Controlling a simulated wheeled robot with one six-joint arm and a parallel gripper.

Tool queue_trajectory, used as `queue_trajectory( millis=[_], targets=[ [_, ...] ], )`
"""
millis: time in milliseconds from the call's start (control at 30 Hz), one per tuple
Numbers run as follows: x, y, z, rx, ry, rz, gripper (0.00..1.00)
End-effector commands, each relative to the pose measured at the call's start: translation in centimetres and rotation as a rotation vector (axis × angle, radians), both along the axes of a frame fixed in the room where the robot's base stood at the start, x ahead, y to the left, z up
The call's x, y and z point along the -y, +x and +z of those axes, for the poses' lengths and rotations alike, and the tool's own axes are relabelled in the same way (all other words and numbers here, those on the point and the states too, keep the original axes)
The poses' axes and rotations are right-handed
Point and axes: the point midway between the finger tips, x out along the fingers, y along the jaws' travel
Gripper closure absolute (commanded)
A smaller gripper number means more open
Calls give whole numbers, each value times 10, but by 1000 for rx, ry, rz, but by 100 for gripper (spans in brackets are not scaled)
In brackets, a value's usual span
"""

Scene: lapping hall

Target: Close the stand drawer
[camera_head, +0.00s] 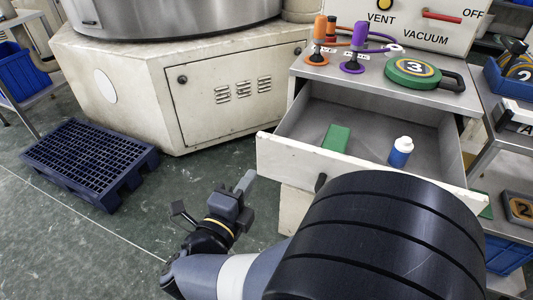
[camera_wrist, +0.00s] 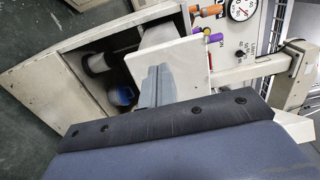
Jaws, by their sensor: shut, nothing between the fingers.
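The stand drawer (camera_head: 290,160) is pulled far out of the stand (camera_head: 340,75) in the head view. Its pale front panel has a dark knob (camera_head: 321,182) and is partly hidden by my arm. A green block (camera_head: 335,138) and a blue bottle with a white cap (camera_head: 401,152) are inside. My gripper (camera_head: 245,181) is shut and empty, left of and in front of the panel's left end, seemingly apart from it. In the wrist view my closed fingers (camera_wrist: 152,88) overlap a pale panel (camera_wrist: 185,68); contact cannot be told.
Orange and purple suction cups and a green disc marked 3 (camera_head: 410,72) stand on the stand's top. A large pale machine base (camera_head: 130,90) is at the left, with a blue pallet (camera_head: 90,160) on the floor. Shelves stand close at the right.

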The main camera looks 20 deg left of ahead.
Motion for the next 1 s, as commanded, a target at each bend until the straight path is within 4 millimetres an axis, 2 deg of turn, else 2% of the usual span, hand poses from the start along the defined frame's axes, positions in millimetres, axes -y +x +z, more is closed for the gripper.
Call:
queue_trajectory(
  millis=[100, 300, 800, 1000],
  targets=[
    [1, 18, -1, 0, 2, -3, 100],
    [1, 34, 0, -1, 2, -1, 100],
    [1, 38, 0, 0, 1, 1, 100],
    [3, 55, -1, -1, 2, -3, 100]
  ],
)
